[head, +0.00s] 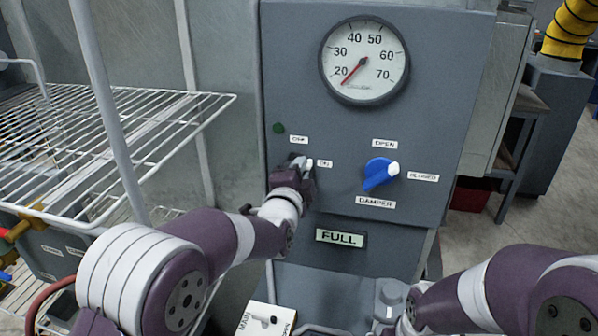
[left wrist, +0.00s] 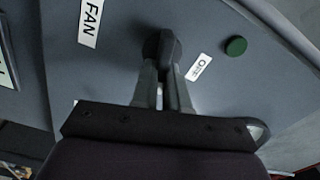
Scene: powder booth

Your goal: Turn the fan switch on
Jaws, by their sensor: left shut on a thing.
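The fan switch (left wrist: 168,46) is a dark knob on the grey panel, seen in the left wrist view near the FAN label (left wrist: 90,22). My left gripper (left wrist: 166,78) is shut on it, one finger on each side. Which label the knob points at I cannot tell. A dark green round lamp (head: 278,128) sits up and left of the switch. My right gripper is out of view; only its arm shows at lower right.
A blue damper knob (head: 380,174) with a white tip is right of the switch. A round gauge (head: 364,61) is above, a FULL sign (head: 339,237) below. A white wire rack (head: 130,122) stands at left, close to my left arm.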

